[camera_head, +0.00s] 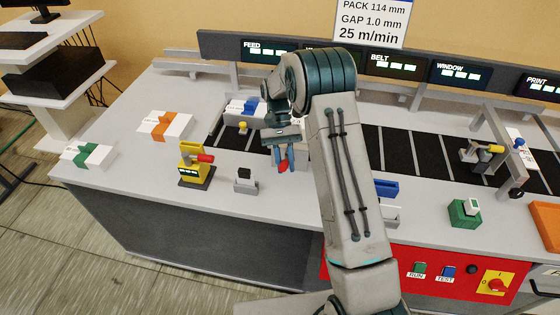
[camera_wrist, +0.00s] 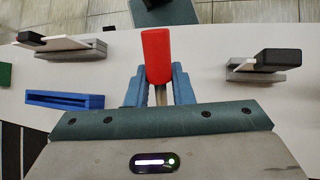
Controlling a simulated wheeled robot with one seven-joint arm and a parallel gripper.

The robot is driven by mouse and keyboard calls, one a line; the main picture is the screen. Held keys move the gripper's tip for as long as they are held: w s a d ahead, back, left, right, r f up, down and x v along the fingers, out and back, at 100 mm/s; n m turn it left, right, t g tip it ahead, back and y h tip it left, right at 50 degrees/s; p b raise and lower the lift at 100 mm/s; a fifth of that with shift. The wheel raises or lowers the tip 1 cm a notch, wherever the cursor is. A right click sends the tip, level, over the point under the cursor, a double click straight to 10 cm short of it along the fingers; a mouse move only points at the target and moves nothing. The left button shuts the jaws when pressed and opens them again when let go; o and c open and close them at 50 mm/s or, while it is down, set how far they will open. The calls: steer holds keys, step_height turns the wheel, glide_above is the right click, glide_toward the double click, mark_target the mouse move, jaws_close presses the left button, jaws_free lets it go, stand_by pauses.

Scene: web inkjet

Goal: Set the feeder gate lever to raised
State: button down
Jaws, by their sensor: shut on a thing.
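A red cylindrical handle (camera_wrist: 157,55) on a thin metal rod sits between the blue fingers of my gripper (camera_wrist: 158,88) in the wrist view. I take it to be the feeder gate lever. In the head view, my gripper (camera_head: 285,160) is over the near side of the conveyor, left of centre, shut on the red handle (camera_head: 282,166). The fingers hide part of the handle there. The rod's lower end and pivot are hidden, and I cannot tell the lever's exact angle.
A yellow device (camera_head: 195,165) with a red knob and a grey block with a black top (camera_head: 245,181) stand left of my gripper. A blue holder (camera_head: 387,188) and a green block (camera_head: 465,213) stand right. A red control panel (camera_head: 400,265) fronts the bench.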

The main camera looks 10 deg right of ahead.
steer(key=shift+r, duration=0.15)
steer(key=c, duration=1.3)
jaws_free()
steer(key=shift+w, duration=0.1)
steer(key=shift+p+v, duration=1.1)
steer(key=shift+v, duration=5.8)
steer(key=shift+w, duration=0.1)
